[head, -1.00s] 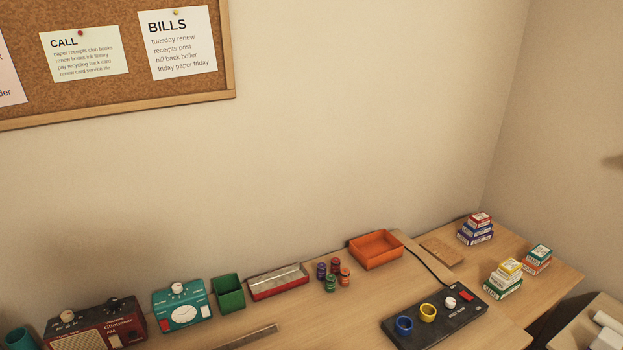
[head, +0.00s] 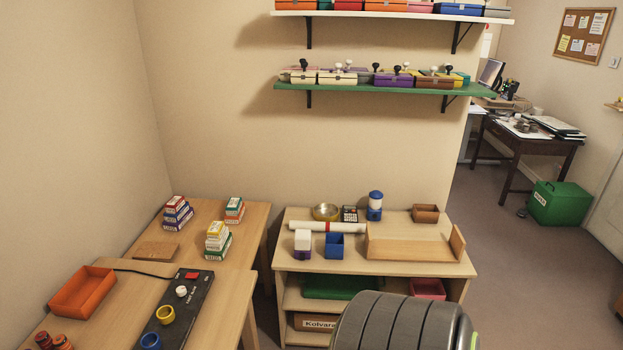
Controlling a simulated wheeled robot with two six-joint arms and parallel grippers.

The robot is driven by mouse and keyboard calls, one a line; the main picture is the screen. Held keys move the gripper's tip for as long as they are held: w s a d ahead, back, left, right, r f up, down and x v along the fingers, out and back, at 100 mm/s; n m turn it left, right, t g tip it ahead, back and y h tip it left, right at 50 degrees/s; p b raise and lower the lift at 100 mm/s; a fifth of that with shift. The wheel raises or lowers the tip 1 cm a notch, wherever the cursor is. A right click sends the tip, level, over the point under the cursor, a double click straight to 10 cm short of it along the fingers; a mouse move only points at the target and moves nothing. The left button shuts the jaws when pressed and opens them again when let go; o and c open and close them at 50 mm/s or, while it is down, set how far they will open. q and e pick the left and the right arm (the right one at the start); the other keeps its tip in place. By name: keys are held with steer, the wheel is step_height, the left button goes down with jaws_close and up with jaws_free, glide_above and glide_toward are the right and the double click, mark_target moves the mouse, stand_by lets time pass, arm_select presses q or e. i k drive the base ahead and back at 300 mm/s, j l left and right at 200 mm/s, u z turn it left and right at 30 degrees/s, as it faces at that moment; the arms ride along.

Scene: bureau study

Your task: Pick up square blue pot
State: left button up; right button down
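The square blue pot (head: 334,245) stands on the top of a wooden shelf unit (head: 374,266), near its front edge, in the middle of the head view. It looks open at the top. A white box-like item with a purple lower part (head: 303,243) stands just left of it, and a white roll (head: 328,226) lies behind it. Neither of my grippers shows in the view. A grey ribbed part of my own arm fills the bottom middle, in front of the shelf unit.
A blue lantern (head: 375,205), a brass bowl (head: 326,212) and a wooden stand (head: 412,248) share the shelf top. Desks on the left hold an orange tray (head: 82,292), a black panel (head: 176,313) and stacked small boxes (head: 217,240). Open floor lies to the right.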

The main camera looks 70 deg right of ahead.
mark_target(334, 243)
steer(key=k+l+z, duration=0.1)
steer(key=l, duration=0.25)
steer(key=k+l+z, duration=0.15)
steer(key=l, duration=0.25)
steer(key=k+l+z, duration=0.1)
steer(key=l, duration=0.3)
steer(key=k+z, duration=0.1)
steer(key=z, duration=1.4)
steer(key=i+l+z, duration=0.1)
steer(key=i+l, duration=0.4)
steer(key=i, duration=0.25)
steer(key=l+z, duration=0.05)
